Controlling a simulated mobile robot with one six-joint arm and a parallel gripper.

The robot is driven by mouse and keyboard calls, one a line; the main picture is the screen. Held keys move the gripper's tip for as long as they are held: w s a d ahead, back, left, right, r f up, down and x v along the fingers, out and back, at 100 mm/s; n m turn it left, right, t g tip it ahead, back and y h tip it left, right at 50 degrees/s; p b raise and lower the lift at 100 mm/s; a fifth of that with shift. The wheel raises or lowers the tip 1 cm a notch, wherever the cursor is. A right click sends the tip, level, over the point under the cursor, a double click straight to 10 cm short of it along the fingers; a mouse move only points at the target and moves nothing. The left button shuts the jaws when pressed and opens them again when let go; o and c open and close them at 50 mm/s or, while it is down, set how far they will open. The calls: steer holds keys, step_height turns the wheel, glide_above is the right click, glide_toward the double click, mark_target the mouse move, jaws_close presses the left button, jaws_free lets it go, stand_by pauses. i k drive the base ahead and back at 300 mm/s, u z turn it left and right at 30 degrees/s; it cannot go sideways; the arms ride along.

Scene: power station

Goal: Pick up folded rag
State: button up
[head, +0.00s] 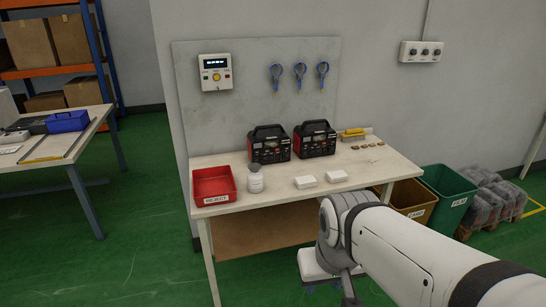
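No cloth that I can clearly make out as a folded rag shows in the head view. Two small white flat blocks, a left one (305,182) and a right one (336,176), lie near the front of the workbench (262,200); I cannot tell whether either is folded cloth or a box. My arm comes in from the lower right and bends downward in front of the bench. My gripper does not show, so its state is hidden.
On the bench stand a red tray (214,187), a white jar (254,180), two black-red units (270,144) (314,139) and a yellow-handled brush (353,134). Small brown pieces (367,146) lie at right. Bins (447,190) stand right of the bench. Green floor is clear at left.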

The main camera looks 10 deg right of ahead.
mark_target(306, 182)
steer(key=z, duration=0.15)
steer(key=i, duration=1.85)
steer(key=z, duration=0.6)
steer(key=k, duration=0.75)
steer(key=z, duration=0.25)
steer(key=i, duration=0.85)
steer(key=u, duration=0.1)
